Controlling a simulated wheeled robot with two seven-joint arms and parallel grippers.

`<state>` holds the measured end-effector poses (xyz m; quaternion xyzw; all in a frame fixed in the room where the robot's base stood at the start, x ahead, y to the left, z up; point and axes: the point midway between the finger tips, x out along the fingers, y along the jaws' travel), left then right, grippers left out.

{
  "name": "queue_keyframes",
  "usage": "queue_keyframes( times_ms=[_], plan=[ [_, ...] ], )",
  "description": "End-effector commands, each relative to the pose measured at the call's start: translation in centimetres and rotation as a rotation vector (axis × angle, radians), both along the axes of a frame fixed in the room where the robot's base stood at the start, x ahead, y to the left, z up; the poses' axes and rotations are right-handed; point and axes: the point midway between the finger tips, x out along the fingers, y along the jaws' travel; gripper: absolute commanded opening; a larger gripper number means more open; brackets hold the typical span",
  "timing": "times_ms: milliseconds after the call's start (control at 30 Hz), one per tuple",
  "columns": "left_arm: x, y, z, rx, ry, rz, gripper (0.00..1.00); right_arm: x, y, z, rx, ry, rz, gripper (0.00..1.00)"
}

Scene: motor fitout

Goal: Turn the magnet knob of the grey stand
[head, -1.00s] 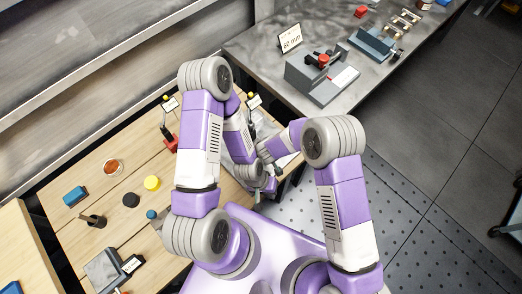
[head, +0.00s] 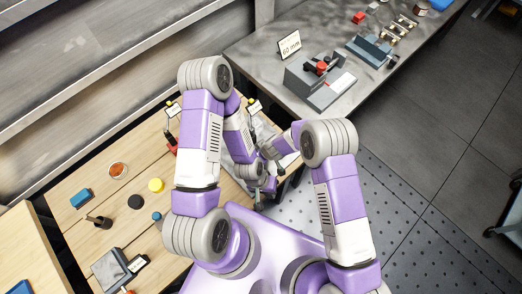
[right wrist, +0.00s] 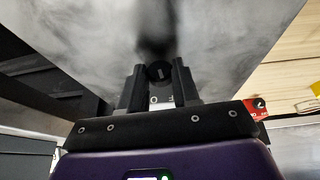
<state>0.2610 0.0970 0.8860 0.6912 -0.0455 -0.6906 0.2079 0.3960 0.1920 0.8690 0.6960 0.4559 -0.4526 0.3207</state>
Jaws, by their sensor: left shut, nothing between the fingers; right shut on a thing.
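In the right wrist view a round dark knob (right wrist: 159,71) with a pale mark sits between the fingertips of my right gripper (right wrist: 158,78). The gripper is shut on it. My right gripper is hidden there among the arm links. My left gripper (head: 258,203) is shut and empty, low by the wooden table's front edge.
A red stand (head: 172,144) is on the wooden table (head: 105,215), left of my arms; several small parts lie further left. A grey bench (head: 270,68) at the back holds a grey fixture (head: 322,82) and a "60 mm" sign (head: 289,45). Open floor lies right.

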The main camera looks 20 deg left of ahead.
Motion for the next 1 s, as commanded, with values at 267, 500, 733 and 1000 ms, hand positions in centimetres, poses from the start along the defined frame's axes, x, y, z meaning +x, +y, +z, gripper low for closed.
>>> queue_keyframes(
  times_ms=[267, 500, 733, 1000],
  plan=[
    [0.0, 0.0, -1.1, 0.0, 0.001, 0.0, 0.0, 0.6, -0.1, -0.4, 0.082, 0.187, 0.0, 0.01],
    [0.0, 0.0, -2.6, 0.0, 0.001, 0.0, 0.0, 0.6, -0.2, -0.3, 0.116, 0.285, 0.0, 0.01],
    [0.0, 0.0, -2.4, 0.0, 0.001, 0.0, 0.0, 0.6, -0.3, -0.1, 0.117, 0.29, 0.0, 0.01],
    [0.0, 0.0, -2.4, 0.0, 0.0, 0.0, 0.0, 0.6, -0.3, -0.1, 0.116, 0.29, 0.0, 0.57]
  ],
)
